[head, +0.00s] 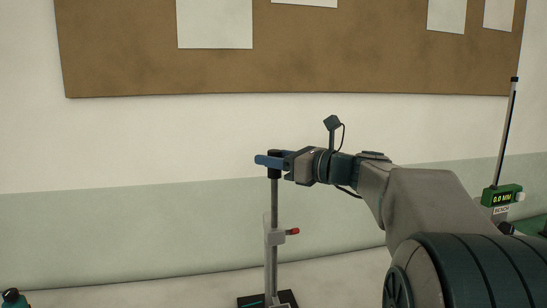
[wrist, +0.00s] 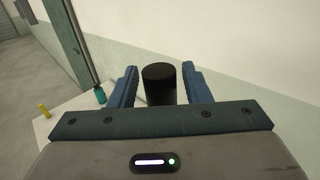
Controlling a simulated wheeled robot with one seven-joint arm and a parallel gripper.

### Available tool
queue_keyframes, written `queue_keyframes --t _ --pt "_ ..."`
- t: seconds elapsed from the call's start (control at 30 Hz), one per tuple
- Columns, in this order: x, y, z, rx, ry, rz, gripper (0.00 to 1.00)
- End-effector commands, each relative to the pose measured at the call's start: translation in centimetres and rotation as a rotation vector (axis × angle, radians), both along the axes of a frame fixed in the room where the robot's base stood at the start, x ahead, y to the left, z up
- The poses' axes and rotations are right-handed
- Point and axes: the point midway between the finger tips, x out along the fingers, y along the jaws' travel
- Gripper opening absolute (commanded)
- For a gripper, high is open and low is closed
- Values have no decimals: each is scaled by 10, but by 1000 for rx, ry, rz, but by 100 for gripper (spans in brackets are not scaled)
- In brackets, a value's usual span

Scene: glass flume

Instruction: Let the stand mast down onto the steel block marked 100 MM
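The stand mast (head: 274,200) is a thin upright grey rod with a black cap (head: 275,154) on top. A light grey clamp (head: 273,236) with a red-tipped lever (head: 292,231) sits around its lower part. Its dark foot (head: 252,301) is cut off by the bottom edge. My gripper (head: 270,161) is level with the cap. In the wrist view its two blue fingers stand either side of the black cap (wrist: 158,84), with a narrow gap showing on each side. I cannot make out a steel block marked 100 MM in either view.
A dark-capped teal item (head: 13,298) is at bottom left. The wrist view shows a teal bottle (wrist: 100,95) and a yellow object (wrist: 43,111).

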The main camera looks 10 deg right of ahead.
Motion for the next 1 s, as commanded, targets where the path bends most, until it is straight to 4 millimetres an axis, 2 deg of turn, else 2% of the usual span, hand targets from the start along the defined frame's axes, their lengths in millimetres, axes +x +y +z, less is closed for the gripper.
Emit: queue_keyframes --t 0.27,0.43,0.8,1.0 --pt "0 0 1 1 -2 0 49" --pt "-8 -8 0 0 -3 -2 49" --pt "-64 -65 -1 1 -2 -4 49" --pt "-88 -88 0 0 -1 -3 49"
